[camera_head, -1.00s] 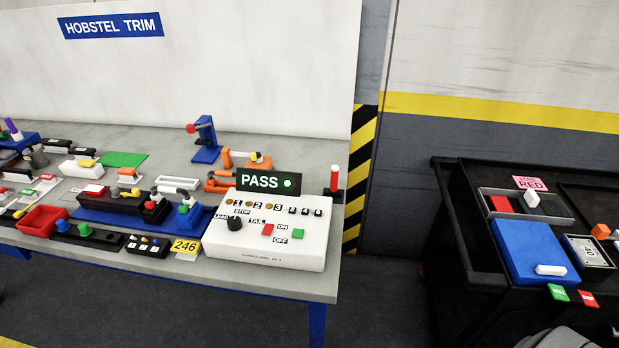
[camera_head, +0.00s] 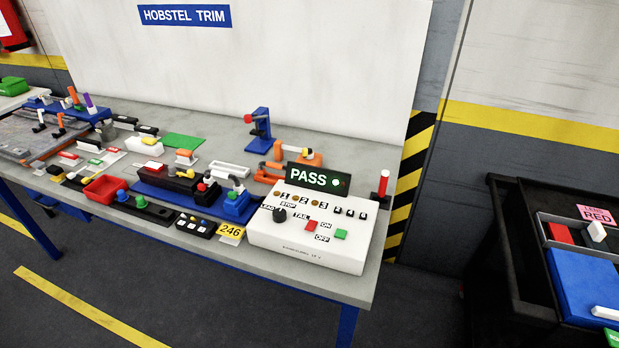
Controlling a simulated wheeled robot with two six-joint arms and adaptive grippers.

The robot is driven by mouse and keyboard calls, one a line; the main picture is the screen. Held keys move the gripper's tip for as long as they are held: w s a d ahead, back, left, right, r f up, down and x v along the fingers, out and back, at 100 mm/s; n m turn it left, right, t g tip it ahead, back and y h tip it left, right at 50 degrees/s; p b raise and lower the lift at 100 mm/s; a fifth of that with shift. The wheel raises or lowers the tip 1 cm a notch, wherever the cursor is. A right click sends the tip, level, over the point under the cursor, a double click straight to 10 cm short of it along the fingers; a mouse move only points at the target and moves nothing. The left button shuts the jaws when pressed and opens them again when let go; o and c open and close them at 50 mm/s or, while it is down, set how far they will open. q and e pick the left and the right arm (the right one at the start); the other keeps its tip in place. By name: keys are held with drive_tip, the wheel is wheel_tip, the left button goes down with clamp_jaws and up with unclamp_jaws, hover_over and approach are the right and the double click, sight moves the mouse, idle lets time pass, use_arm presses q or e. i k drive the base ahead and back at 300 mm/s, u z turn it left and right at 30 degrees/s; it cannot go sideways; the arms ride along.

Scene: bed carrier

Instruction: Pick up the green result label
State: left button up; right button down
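A small green label (camera_head: 613,337) sits on the front rim of the black cart at the right, cut off by the picture's lower right edge. Its print is not readable here. A flat green sheet (camera_head: 185,141) lies on the workbench. Neither of my grippers shows in this view.
The grey workbench (camera_head: 390,215) carries a white control box (camera_head: 310,247) with a lit PASS display (camera_head: 312,178), fixtures and a red tray (camera_head: 105,188). The black cart (camera_head: 527,300) holds a blue block (camera_head: 583,285). Dark floor is clear between bench and cart.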

sight(95, 161)
drive_tip(key=k, duration=0.5)
drive_tip(key=u, duration=0.75)
drive_tip(key=i, duration=1.55)
drive_tip(key=u, duration=0.6)
